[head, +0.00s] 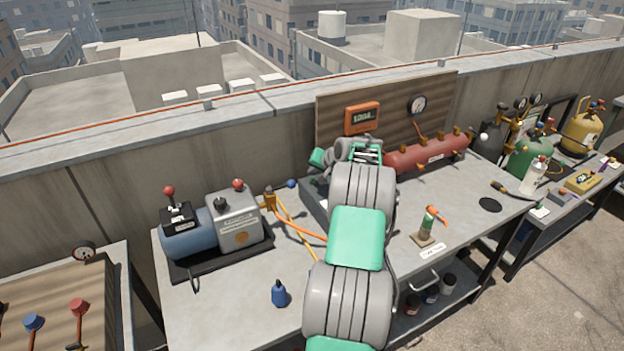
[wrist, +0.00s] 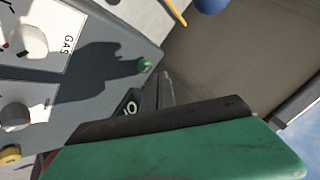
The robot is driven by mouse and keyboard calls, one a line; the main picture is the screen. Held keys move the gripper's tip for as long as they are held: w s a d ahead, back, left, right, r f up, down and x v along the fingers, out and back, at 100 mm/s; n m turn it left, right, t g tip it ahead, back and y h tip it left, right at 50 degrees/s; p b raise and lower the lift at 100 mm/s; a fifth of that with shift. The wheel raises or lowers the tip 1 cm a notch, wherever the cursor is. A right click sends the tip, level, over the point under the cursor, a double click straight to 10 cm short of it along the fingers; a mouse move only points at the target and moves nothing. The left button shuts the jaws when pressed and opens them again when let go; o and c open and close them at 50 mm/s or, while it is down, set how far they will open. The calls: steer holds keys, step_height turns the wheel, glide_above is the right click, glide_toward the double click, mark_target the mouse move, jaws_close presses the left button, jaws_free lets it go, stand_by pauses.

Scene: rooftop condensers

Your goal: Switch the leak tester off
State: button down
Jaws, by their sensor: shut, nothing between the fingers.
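A grey panel (wrist: 85,108) fills the left of the wrist view, tilted, with a white "GAS" plate; I take it to be the leak tester's face, but no name is readable. It bears a small green button or lamp (wrist: 144,65) and a dark green-marked rocker switch (wrist: 128,106). My gripper (wrist: 160,88) is shut and empty, its fingertips close beside the switch; I cannot tell if they touch it. In the head view my gripper (head: 366,152) is at the back of the bench, and my arm mostly hides the grey box (head: 314,195) there.
A blue-and-grey pump (head: 210,225) stands left on the bench (head: 400,270). A red tank (head: 430,152) lies behind my arm to the right, below an orange display (head: 362,118). A blue bottle (head: 279,293) and a small torch-like tool (head: 430,222) stand nearer the front.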

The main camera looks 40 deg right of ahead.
mark_target(314, 181)
steer(key=shift+r+p, duration=1.3)
steer(key=shift+r, duration=1.25)
